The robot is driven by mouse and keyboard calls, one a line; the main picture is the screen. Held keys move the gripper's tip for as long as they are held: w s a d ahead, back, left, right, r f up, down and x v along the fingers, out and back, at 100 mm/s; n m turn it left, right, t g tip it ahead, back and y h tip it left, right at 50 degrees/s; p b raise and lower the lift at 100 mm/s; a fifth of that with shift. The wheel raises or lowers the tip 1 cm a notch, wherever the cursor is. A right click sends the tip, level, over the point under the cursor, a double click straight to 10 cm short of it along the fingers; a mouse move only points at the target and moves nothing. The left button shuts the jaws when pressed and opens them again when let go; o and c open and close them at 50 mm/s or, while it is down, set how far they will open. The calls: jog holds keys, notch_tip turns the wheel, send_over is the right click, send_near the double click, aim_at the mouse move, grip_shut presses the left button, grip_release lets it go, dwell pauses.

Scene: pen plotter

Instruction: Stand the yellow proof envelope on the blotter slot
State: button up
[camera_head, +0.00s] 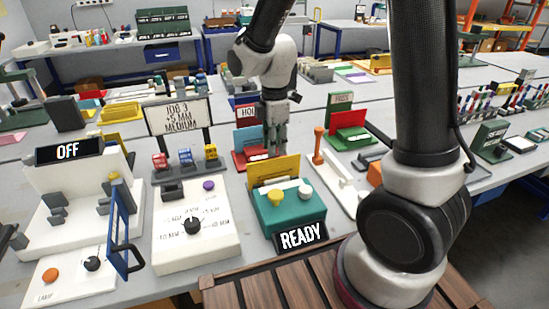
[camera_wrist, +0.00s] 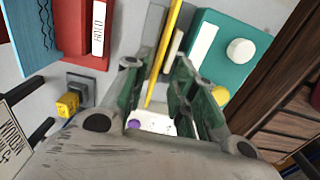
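The yellow proof envelope (camera_head: 273,172) stands upright at the back edge of the teal box (camera_head: 290,212) with the READY display. In the wrist view the envelope (camera_wrist: 170,35) shows as a thin yellow edge running between my fingers. My gripper (camera_head: 275,150) points down just above and behind it. In the wrist view my gripper (camera_wrist: 163,65) is open, with a finger on each side of the envelope and gaps visible. I cannot tell for sure which thing is the blotter slot; a red stand (camera_head: 243,160) with a blue card and a green stand (camera_head: 350,138) with a red card are near.
A white dial panel (camera_head: 195,225) lies left of the teal box, with small coloured stamps behind it. A white machine with an OFF display (camera_head: 68,151) stands at far left. An orange-knobbed lever (camera_head: 319,145) and white tray stand right. A wooden slatted surface (camera_head: 255,292) is in front.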

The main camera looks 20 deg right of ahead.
jog(key=s+d+r+m+t, duration=0.1)
jog(key=s+d+r+m, duration=0.3)
jog(key=r, duration=0.3)
jog(key=s+d+r+m+t, duration=0.1)
jog(key=s+d+r+m, duration=0.35)
jog(key=r, duration=0.25)
jog(key=s+d+r+m+t, duration=0.2)
jog(key=s+d+m, duration=0.4)
jog(key=s+m, duration=0.3)
jog(key=shift+s+d+r, duration=0.2)
jog(key=shift+s+r, duration=0.5)
jog(key=shift+s, duration=0.05)
